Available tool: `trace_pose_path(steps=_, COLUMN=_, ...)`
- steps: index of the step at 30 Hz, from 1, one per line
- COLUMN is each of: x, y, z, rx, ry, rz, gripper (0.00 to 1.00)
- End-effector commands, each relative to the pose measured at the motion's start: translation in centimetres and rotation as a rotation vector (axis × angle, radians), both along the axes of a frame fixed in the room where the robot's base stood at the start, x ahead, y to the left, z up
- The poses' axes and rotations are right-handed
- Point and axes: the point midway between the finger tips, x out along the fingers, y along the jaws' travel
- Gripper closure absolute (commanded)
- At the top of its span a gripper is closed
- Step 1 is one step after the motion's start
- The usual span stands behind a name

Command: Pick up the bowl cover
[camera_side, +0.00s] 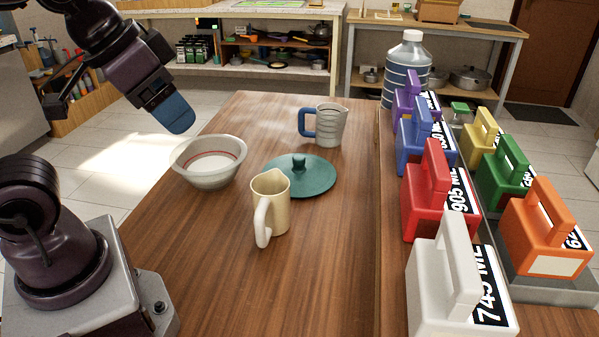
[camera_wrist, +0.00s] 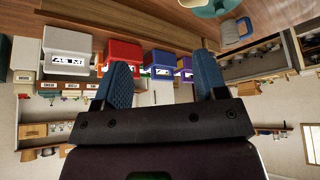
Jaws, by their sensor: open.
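The bowl cover is a teal round lid (camera_side: 318,176) with a small knob on top. My gripper (camera_side: 176,116) is raised above and left of the bowl, well away from the cover. In the wrist view its two blue fingers (camera_wrist: 163,76) are spread apart with nothing held between them.
A grey measuring cup (camera_side: 331,127) with a blue handle stands behind the cover. Several coloured, labelled blocks, including a red one (camera_side: 427,190), and a large water bottle (camera_side: 406,67) line the right side. The table's front left is clear.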

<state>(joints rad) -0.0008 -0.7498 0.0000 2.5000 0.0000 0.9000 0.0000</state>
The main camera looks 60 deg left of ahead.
Motion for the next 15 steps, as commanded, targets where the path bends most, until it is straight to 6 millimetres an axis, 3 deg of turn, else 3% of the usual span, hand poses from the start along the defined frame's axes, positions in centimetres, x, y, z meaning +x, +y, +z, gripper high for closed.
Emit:
trace_pose_path(steps=7, x=1.6, y=0.8, z=-2.6, rx=-0.01, ry=0.154, rz=0.037, gripper=0.34)
trace_pose_path(steps=15, x=9.2, y=4.0, z=-6.1, rx=-0.034, ry=0.309, rz=0.165, gripper=0.34)
